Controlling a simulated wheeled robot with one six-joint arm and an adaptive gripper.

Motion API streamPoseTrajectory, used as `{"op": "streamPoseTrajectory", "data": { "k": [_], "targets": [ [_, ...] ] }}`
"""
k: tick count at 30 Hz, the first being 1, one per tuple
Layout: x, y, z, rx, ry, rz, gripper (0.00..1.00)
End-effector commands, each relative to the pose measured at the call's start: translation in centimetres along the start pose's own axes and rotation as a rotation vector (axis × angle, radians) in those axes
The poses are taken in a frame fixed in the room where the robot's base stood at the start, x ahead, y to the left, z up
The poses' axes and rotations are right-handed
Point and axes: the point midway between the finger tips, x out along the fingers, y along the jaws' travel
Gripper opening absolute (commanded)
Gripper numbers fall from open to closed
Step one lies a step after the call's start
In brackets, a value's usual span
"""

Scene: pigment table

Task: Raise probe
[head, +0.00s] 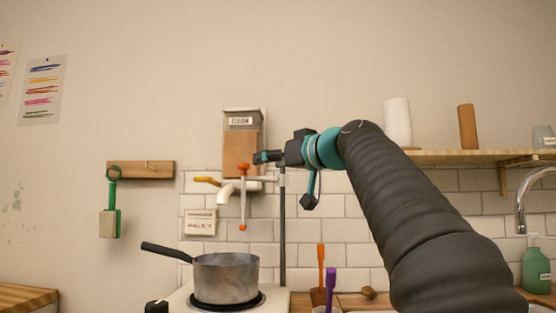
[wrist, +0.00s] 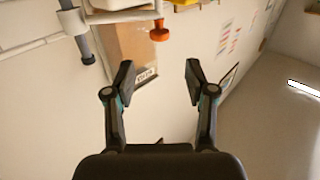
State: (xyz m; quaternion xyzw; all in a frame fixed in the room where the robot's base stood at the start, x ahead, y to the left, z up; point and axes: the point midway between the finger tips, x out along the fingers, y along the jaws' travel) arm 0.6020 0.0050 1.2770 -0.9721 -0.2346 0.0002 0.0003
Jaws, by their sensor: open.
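The probe (head: 243,202) is a thin upright rod with an orange knob on top and an orange part at its lower end. It hangs at a pale bracket above a metal saucepan (head: 227,278), its lower end clear of the pot. My gripper (head: 259,157) is a little above and right of the knob in the head view, in front of a wall box. In the wrist view my gripper (wrist: 158,82) is open with nothing between its fingers. The orange knob (wrist: 159,31) shows beyond the fingertips, apart from them.
A wall box with a brown front (head: 240,152) is behind my gripper. A grey post (head: 282,240) stands right of the probe. A yellow-handled tap (head: 209,182) is to the left. A wooden shelf (head: 455,157) is at right. Tools (head: 321,265) stand low right of the pot.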

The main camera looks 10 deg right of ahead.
Motion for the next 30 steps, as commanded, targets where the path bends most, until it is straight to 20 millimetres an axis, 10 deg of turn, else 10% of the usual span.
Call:
{"op": "streamPoseTrajectory", "data": {
  "k": [15, 22, 30],
  "targets": [
    [-1.9, 0.0, 0.0, -0.001, 0.000, 0.000, 0.55],
    [-1.1, 0.3, 0.9, 0.116, 0.023, 0.028, 0.00],
    [1.6, 1.5, 3.6, 0.627, 0.173, 0.121, 0.00]
  ]
}}
